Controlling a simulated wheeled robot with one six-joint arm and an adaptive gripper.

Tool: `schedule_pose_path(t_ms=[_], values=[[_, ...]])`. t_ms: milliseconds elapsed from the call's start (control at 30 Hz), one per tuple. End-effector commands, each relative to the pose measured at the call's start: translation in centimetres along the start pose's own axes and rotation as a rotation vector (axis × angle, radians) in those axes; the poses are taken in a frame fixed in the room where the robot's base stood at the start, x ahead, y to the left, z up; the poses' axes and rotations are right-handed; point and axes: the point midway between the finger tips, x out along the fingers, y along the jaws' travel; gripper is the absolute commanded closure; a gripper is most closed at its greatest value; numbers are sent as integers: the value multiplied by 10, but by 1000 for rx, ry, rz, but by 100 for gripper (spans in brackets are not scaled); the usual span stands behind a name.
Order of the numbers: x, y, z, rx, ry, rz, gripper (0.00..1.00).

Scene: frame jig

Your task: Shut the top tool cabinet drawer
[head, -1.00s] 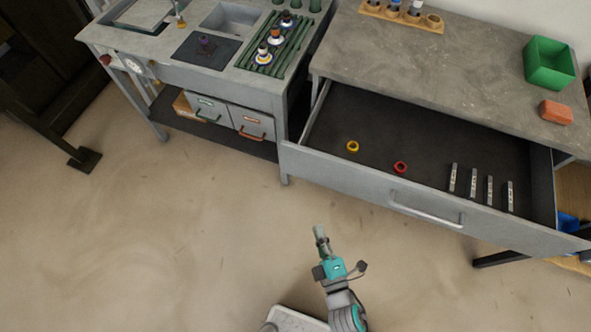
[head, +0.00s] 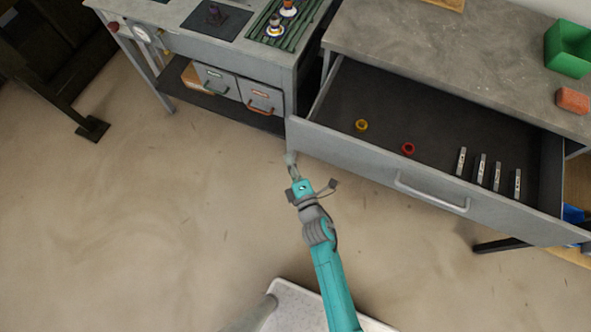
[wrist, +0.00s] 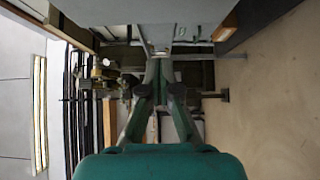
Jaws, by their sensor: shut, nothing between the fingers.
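The top tool cabinet drawer (head: 345,160) stands pulled well out from under the grey worktop. Its front panel carries a long bar handle (head: 432,196) right of the middle. A yellow ring (head: 361,125), a red ring (head: 408,148) and several small metal strips (head: 480,168) lie inside on the dark floor. My gripper (head: 291,158) is shut and empty, at the lower left end of the drawer front, well left of the handle. In the head view I cannot tell whether it touches the panel. In the wrist view the fingers (wrist: 160,72) point at a grey surface.
To the left stands a workbench with two small closed drawers (head: 240,90) under its top. A green bin (head: 567,48) and an orange block (head: 572,101) sit on the cabinet's worktop. The floor (head: 130,220) in front is clear.

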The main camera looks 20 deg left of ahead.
Motion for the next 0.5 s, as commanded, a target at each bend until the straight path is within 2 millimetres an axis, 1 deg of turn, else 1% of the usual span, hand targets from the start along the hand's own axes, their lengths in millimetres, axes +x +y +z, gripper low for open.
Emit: schedule_pose_path(t_ms=[33, 100, 300, 500], values=[[10, 1, 0, 1, 1, 1, 100], [19, 0, 3, 1, -1, 0, 100], [34, 0, 20, 0, -3, 1, 100], [42, 0, 28, 1, -1, -1, 100]])
